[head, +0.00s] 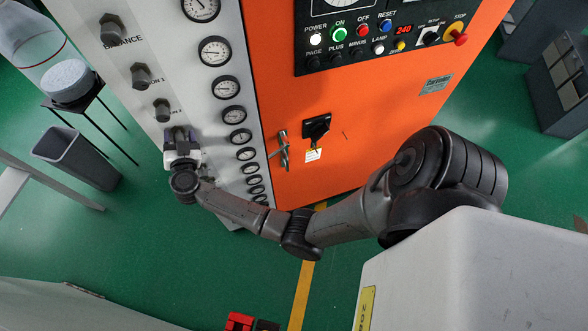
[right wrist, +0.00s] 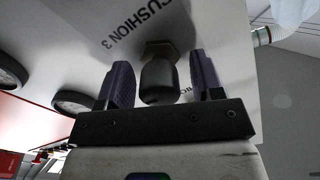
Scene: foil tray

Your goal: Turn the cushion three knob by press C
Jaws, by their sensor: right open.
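The cushion three knob (right wrist: 159,80) is a dark rounded knob on the pale panel, with the printed label "CUSHION 3" (right wrist: 140,22) beside it in the right wrist view. My right gripper (right wrist: 160,60) is open, with one purple-grey finger on each side of the knob. Gaps show between the knob and both fingers. In the head view my right gripper (head: 181,138) is at the grey panel, below the other knobs, and hides the cushion three knob. My left gripper is not in view.
Above the gripper on the panel (head: 180,75) are other black knobs (head: 162,110), (head: 140,75) and a column of round gauges (head: 232,115). An orange cabinet (head: 360,120) with buttons stands to the right. A grey bin (head: 75,158) and a black stand are at left.

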